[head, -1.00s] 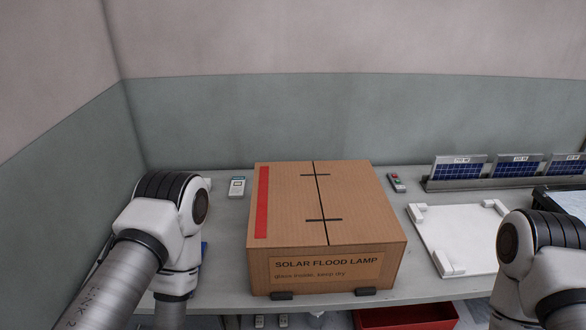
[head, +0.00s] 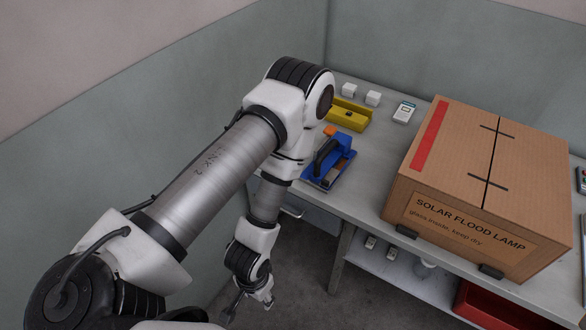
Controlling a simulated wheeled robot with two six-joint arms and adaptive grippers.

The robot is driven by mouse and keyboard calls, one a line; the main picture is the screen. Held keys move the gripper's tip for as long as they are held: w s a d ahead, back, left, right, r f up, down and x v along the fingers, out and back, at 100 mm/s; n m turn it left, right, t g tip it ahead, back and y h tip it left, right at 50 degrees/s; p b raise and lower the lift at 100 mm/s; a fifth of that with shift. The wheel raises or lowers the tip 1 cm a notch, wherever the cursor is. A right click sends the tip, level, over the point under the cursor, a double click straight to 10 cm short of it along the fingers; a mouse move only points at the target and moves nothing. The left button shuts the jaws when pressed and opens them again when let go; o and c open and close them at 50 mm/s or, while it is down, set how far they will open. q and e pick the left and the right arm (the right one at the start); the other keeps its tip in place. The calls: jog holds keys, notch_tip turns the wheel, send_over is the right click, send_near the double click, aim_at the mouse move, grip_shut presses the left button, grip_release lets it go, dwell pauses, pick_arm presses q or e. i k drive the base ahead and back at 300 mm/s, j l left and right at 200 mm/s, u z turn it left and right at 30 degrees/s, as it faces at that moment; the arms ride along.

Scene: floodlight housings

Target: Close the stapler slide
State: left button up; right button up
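A blue tool with a black handle (head: 330,160), which looks like the stapler, stands on the left part of the bench in the head view. A small orange part shows at its far end, and my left arm's elbow stands close to its left side in the picture. I cannot make out the state of its slide. My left gripper (head: 251,303) hangs low in front of the bench, below the bench top and away from the blue tool. Its fingers look spread and empty. My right gripper is not in view.
A large closed carton (head: 475,185) marked "SOLAR FLOOD LAMP" takes up the right of the bench (head: 375,160). A yellow holder (head: 348,115), small white blocks (head: 372,98) and a grey-white device (head: 404,112) lie behind the blue tool. A red bin (head: 495,305) stands below.

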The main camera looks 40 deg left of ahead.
aim_at(325, 182)
jog(key=u, duration=0.8)
jog(key=k+l, duration=0.1)
jog(key=l, duration=0.35)
jog(key=k+l, duration=0.1)
jog(key=l, duration=0.3)
jog(key=z, duration=0.05)
